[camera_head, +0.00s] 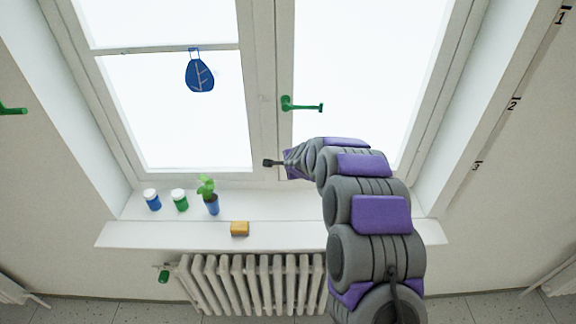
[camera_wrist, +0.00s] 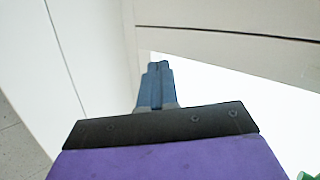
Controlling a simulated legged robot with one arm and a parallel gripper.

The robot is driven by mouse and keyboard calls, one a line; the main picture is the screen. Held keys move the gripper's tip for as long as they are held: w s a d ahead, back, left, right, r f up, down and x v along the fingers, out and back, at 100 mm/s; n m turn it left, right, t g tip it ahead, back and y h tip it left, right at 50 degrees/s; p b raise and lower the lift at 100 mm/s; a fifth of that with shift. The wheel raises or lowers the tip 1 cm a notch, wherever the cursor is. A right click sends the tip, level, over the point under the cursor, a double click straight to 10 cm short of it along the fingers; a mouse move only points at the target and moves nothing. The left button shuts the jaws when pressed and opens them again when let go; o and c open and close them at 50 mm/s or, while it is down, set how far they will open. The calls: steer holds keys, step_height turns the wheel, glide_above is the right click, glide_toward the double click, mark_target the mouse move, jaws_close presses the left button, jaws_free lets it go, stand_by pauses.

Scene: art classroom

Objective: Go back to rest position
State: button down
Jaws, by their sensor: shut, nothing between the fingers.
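My arm rises from the lower right in the head view and reaches up in front of the window. My gripper (camera_head: 267,162) is at its end, pointing left, in front of the lower part of the window's middle post. In the wrist view my gripper (camera_wrist: 159,68) shows its two fingers together, with nothing between them. Bright window glass and pale frame surfaces lie around the fingers there.
A green window handle (camera_head: 301,105) sits above my gripper. A radiator (camera_head: 250,283) stands below the sill.

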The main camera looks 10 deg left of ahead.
steer(key=s+d+r+n+g+b, duration=0.25)
steer(key=s+n+b, duration=0.2)
steer(key=s, duration=0.65)
steer(key=s+d+r+n+g+b, duration=0.1)
steer(key=s+d+n+g+b, duration=0.25)
steer(key=s, duration=0.65)
steer(key=s+d+f+n+g+h+b, duration=0.1)
steer(key=s+d, duration=0.4)
steer(key=s, duration=0.7)
steer(key=s+d+f+n+g+h+b, duration=0.1)
steer(key=s+d+f+b, duration=0.3)
steer(key=s, duration=0.8)
steer(key=s+d+f+n+g+h+b, duration=0.1)
steer(key=s+d+b, duration=0.5)
steer(key=s, duration=0.6)
steer(key=d+f+n+g, duration=0.1)
steer(key=d+n, duration=0.1)
steer(key=shift+s+f+n+g, duration=0.2)
steer(key=shift+s+n+g, duration=0.1)
steer(key=shift+s, duration=0.05)
steer(key=c, duration=1.8)
jaws_free()
steer(key=shift+w, duration=0.1)
